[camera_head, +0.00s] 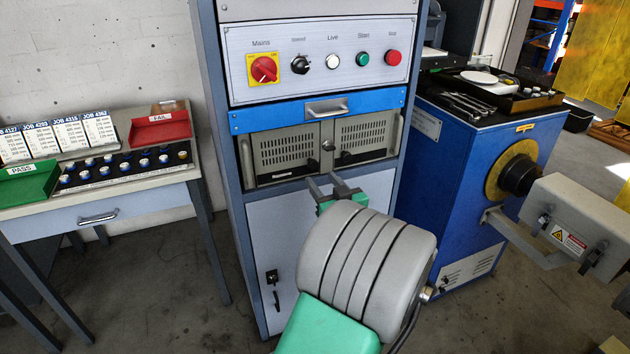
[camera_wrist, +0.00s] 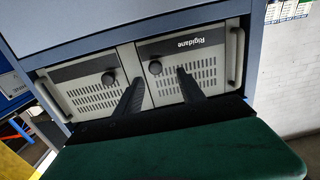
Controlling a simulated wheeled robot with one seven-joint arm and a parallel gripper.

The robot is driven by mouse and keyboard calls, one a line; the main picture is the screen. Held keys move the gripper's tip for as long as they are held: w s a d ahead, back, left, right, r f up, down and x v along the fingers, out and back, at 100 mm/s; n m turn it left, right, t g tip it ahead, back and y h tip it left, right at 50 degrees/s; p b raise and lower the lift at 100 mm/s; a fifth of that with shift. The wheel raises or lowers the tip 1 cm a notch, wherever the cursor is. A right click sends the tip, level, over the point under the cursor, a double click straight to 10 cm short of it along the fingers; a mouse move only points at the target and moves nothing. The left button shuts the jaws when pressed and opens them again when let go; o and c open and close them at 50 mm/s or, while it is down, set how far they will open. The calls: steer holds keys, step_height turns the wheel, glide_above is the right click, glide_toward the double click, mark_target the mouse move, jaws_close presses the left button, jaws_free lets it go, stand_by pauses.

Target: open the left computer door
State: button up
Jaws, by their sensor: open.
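The left computer door (camera_head: 285,150) is a grey-beige vented panel in the cabinet, and it looks shut. In the wrist view, which is turned over, this door (camera_wrist: 205,48) is on the right with a dark round knob (camera_wrist: 155,68). My gripper (camera_head: 326,184) is open and empty, just in front of and below the doors. In the wrist view its two dark fingers (camera_wrist: 160,76) point at the doors, with that knob showing between their tips. The gap to the knob is hard to judge.
The right computer door (camera_head: 365,138) is shut beside it. Above are a blue drawer (camera_head: 270,116) with a handle and a panel with a red mains switch (camera_head: 264,69). A side table (camera_head: 130,192) stands left and a blue machine (camera_head: 440,190) right.

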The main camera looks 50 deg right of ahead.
mark_target(314, 164)
steer(key=x, duration=0.3)
steer(key=p+x, duration=0.1)
steer(key=x, duration=0.3)
steer(key=shift+d+r, duration=0.25)
steer(key=shift+d, duration=0.25)
steer(key=shift+c, duration=0.5)
steer(key=shift+s, duration=0.1)
jaws_close()
